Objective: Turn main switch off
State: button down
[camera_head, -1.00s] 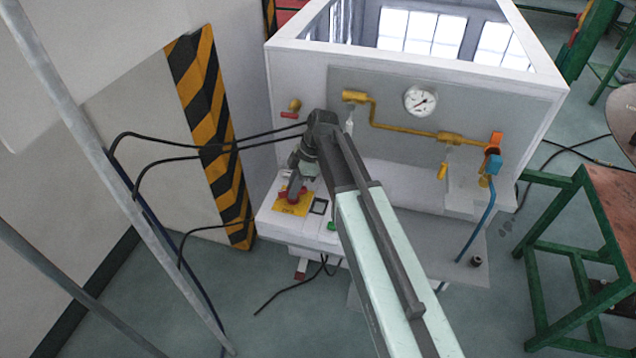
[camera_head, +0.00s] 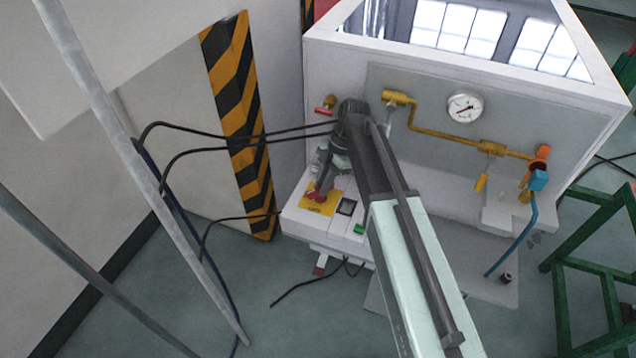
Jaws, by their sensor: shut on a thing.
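The main switch (camera_head: 313,195) is a red rotary handle on a yellow plate (camera_head: 321,206), on the sloped top of the white control box at the generator's front left. My gripper (camera_head: 319,186) points down onto the switch from above and is shut on its red handle. The gripper and wrist hide part of the handle, so its exact angle is hard to tell. My arm reaches in from the bottom right of the view.
The generator panel (camera_head: 430,108) carries a gauge (camera_head: 465,107) and yellow pipe (camera_head: 440,134). Black cables (camera_head: 235,141) run left to a pole. A green frame (camera_head: 590,240) stands right.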

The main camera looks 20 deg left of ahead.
jog(key=shift+w+d, duration=0.15)
jog(key=shift+w, duration=0.05)
jog(key=c, duration=1.4)
grip_release()
jog(key=shift+f, duration=0.1)
jog(key=shift+o, duration=0.2)
jog(key=shift+s, duration=0.1)
jog(key=shift+r+p, duration=0.45)
notch_tip(320, 180, up, 4)
jog(key=p, duration=0.3)
jog(key=shift+f, duration=0.25)
jog(key=s+d, duration=0.4)
jog(key=s, duration=0.3)
jog(key=s+d+p, duration=0.1)
jog(key=s+d, duration=0.2)
jog(key=s, duration=0.4)
jog(key=shift+d+r, duration=0.35)
